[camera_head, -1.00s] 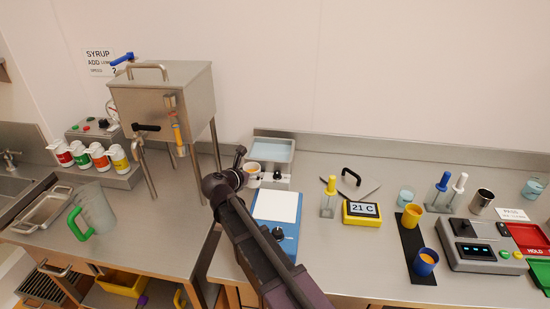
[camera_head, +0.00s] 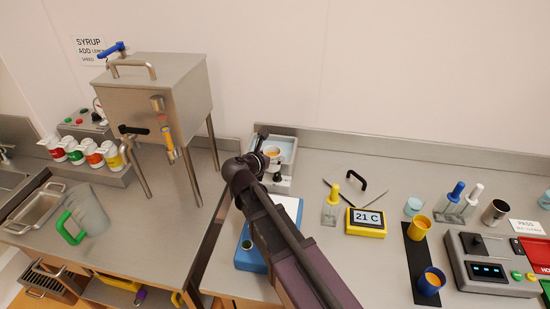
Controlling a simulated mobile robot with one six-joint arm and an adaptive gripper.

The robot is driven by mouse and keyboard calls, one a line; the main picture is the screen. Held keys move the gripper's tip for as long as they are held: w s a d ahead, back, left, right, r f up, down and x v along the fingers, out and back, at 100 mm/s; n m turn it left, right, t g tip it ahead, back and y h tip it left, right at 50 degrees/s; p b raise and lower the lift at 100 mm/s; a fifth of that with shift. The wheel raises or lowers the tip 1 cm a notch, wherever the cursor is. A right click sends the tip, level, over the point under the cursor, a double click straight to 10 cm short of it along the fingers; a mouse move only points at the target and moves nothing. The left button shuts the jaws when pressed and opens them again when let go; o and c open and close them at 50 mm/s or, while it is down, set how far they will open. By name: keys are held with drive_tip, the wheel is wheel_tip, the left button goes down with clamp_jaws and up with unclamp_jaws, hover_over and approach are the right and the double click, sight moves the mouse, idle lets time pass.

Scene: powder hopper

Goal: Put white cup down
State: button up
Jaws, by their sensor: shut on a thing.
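The blue scale with a white plate (camera_head: 287,209) is partly behind my arm. A steel hopper (camera_head: 160,100) on legs stands left. A yellow 21 C display (camera_head: 366,222), a yellow cup (camera_head: 419,228) and a blue cup (camera_head: 431,281) are right.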

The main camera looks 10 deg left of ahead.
drive_tip(key=shift+d, duration=0.1)
drive_tip(key=w+a+f+b, duration=0.1)
drive_tip(key=w+a, duration=0.3)
drive_tip(key=w, duration=1)
drive_tip(key=shift+a+f, duration=0.15)
drive_tip(key=shift+a, duration=0.05)
drive_tip(key=shift+w, duration=0.1)
drive_tip(key=shift+w+a+f+b, duration=0.1)
drive_tip(key=shift+w+f+b, duration=0.2)
drive_tip(key=shift+f+b, duration=0.7)
drive_tip(key=shift+w+a+f+b, duration=0.1)
drive_tip(key=shift+w+f+b, duration=0.2)
drive_tip(key=shift+f+b, duration=0.65)
drive_tip(key=shift+f+b, duration=0.5)
drive_tip(key=shift+b, duration=0.15)
drive_tip(key=o, duration=1)
